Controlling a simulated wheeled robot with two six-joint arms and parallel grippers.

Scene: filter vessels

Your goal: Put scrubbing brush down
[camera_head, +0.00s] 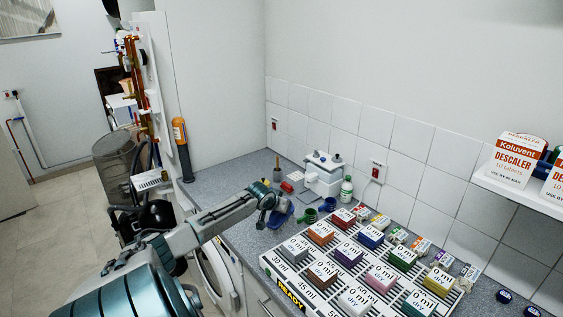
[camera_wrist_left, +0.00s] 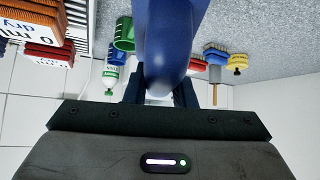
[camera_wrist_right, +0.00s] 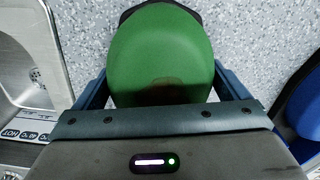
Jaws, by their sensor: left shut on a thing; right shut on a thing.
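My left gripper (camera_head: 270,201) is shut on a blue rounded thing (camera_wrist_left: 170,45), held at the back left of the worktop. The blue thing also shows in the head view (camera_head: 281,215). My right gripper (camera_wrist_right: 160,85) is shut on a green rounded thing (camera_wrist_right: 160,50) with a dark edge, over speckled worktop; the right arm is out of the head view. I cannot tell which thing is the scrubbing brush.
A ribbed mat (camera_head: 274,262) bears several coloured labelled blocks. A green cup (camera_head: 309,215), a blue cup (camera_head: 328,205) and a white bottle (camera_head: 346,188) stand behind it. A metal sink (camera_wrist_right: 40,60) lies left in the right wrist view; a blue thing (camera_wrist_right: 303,105) is at right.

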